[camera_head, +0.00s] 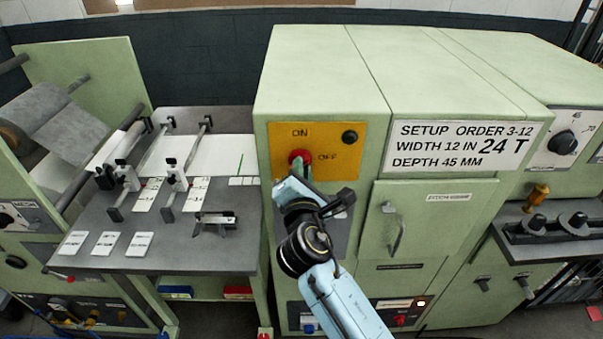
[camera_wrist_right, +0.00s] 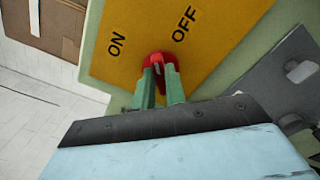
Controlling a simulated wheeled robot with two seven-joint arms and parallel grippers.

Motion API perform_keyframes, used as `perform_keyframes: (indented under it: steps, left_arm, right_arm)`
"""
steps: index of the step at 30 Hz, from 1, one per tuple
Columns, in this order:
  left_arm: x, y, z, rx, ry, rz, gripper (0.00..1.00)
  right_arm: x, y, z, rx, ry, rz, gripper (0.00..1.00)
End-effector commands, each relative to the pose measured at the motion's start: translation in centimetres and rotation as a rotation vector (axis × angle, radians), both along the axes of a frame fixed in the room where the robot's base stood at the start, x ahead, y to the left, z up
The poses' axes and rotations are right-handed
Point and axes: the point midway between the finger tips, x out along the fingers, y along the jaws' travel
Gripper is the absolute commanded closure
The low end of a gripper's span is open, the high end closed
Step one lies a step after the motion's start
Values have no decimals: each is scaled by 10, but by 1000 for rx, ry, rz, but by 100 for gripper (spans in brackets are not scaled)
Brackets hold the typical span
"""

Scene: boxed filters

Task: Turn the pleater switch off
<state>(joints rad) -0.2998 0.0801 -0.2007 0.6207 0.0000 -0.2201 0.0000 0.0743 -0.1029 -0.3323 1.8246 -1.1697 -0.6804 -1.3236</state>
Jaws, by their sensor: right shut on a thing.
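The pleater switch is a red knob (camera_head: 300,156) on a yellow plate (camera_head: 343,137) on the front of the green machine. ON is printed above the knob and OFF to its right. My right gripper (camera_head: 302,168) reaches up to it from below. In the right wrist view, the two green fingers (camera_wrist_right: 160,84) are shut on the red knob (camera_wrist_right: 168,58), one finger on each side of its grip. The fingers hide part of the knob, and I cannot tell for sure which label it points to. My left gripper is not in view.
A setup sign (camera_head: 462,145) and a door with a handle (camera_head: 394,232) are to the right. A grey worktable (camera_head: 190,258) with paper strips and clamps stands left.

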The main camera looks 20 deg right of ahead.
Motion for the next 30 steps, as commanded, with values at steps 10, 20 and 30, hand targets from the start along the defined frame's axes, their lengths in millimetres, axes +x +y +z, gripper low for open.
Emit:
perform_keyframes:
  steps: [10,20,30]
  left_arm:
    - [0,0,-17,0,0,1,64]
    - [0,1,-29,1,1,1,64]
    - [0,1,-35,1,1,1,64]
  right_arm:
    - [0,-1,-3,316,-92,-2,100]
    - [0,-2,-4,565,-163,-2,100]
    - [-1,-2,-4,698,-201,-1,100]
